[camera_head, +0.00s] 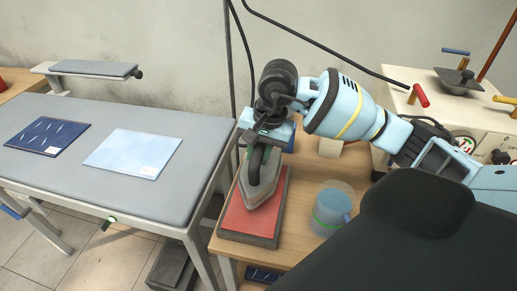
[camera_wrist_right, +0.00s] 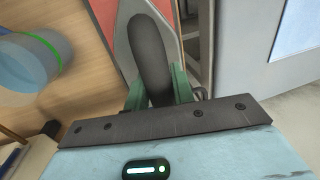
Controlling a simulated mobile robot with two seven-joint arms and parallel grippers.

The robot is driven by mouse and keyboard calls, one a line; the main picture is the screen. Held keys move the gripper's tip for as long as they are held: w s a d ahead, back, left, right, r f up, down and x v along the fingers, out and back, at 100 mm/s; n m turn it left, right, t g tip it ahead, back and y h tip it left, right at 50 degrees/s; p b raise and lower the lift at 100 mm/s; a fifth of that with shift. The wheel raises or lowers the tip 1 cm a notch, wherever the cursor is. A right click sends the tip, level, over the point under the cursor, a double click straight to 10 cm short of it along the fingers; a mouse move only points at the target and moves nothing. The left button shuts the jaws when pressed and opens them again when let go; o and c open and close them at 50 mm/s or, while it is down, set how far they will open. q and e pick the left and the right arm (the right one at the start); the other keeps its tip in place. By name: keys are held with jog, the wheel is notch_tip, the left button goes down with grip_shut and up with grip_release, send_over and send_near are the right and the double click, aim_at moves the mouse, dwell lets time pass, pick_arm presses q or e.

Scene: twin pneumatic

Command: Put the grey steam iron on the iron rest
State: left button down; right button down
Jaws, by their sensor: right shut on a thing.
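The grey steam iron (camera_head: 263,190) is over the red pad of the iron rest (camera_head: 238,222), its tip pointing toward the front. It looks level; whether its sole touches the pad is hard to tell. My right gripper (camera_head: 262,150) is shut on the iron's dark handle from above and behind. In the right wrist view the green fingers of the gripper (camera_wrist_right: 158,88) stand on both sides of the handle (camera_wrist_right: 152,50), with the red pad of the rest (camera_wrist_right: 104,12) beyond. My left gripper is not in view.
A blue cup-like container (camera_head: 332,207) stands right of the rest on the wooden table. The ironing board (camera_head: 120,112) on the left holds a dark blue cloth (camera_head: 47,135) and a light blue cloth (camera_head: 133,153). A cream steam unit (camera_head: 405,100) stands at the back right. A cable hangs behind the iron.

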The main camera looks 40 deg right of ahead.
aim_at(268, 169)
jog(key=shift+w+f, duration=0.1)
jog(key=shift+f, duration=1.45)
jog(key=shift+f, duration=0.15)
jog(key=c, duration=1.2)
grip_release()
jog(key=shift+f, duration=0.15)
jog(key=r, duration=0.4)
jog(key=s+d+r, duration=0.1)
jog(key=r, duration=0.3)
jog(key=s+r, duration=0.1)
jog(key=r, duration=0.3)
jog(key=shift+d, duration=0.25)
